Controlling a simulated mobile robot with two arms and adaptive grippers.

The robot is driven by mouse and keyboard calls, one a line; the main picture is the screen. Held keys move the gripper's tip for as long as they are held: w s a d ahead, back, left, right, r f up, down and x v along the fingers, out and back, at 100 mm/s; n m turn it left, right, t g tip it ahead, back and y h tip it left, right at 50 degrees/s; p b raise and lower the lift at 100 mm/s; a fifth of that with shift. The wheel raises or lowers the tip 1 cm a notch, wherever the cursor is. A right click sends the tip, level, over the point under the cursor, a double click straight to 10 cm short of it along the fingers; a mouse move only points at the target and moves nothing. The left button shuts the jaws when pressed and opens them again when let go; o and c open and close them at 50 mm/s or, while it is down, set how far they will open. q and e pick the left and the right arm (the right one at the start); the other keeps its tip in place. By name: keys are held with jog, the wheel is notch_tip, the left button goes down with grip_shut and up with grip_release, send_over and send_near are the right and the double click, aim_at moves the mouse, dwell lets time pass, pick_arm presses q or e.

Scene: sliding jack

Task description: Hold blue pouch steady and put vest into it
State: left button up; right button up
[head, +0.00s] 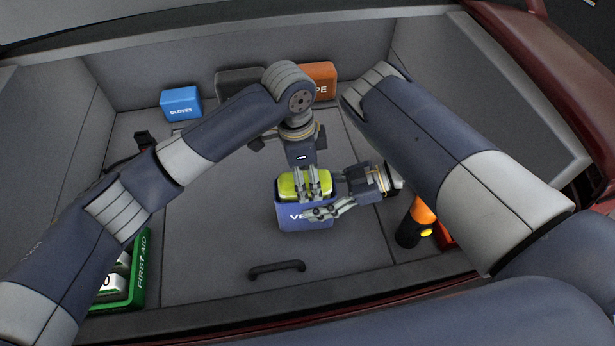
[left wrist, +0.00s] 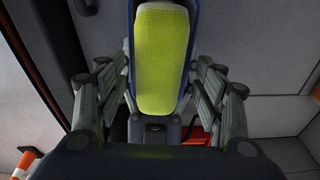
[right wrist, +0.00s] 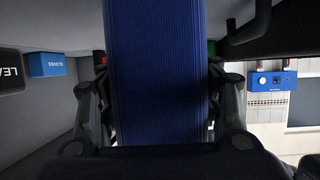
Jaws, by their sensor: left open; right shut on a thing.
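The blue pouch (head: 291,219), with partly covered white lettering, stands upright on the trunk floor in the head view. The yellow-green vest (head: 291,186) sits in the pouch's open top with its upper part showing; it also shows in the left wrist view (left wrist: 161,60). My left gripper (head: 312,196) points down over the vest, open, its fingers on either side of it. My right gripper (head: 318,213) comes from the right and is shut on the pouch's side wall. The pouch's blue side (right wrist: 154,75) fills the middle of the right wrist view.
A blue gloves box (head: 181,103), a dark box (head: 240,82) and an orange box (head: 320,78) stand at the back. A green first aid box (head: 139,270) is at left. A flashlight (head: 415,223) is right of the pouch. A floor handle (head: 277,269) lies in front.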

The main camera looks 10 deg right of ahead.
pick_arm(q)
jog(key=shift+r, duration=3.9)
pick_arm(e)
jog(key=o, duration=1.2)
jog(key=shift+o, duration=0.2)
jog(key=shift+d, duration=0.1)
jog(key=w+v, duration=0.1)
jog(key=v, duration=1)
jog(key=shift+s+d+r, duration=0.25)
jog(key=shift+s+d, duration=0.1)
jog(key=shift+s, duration=0.15)
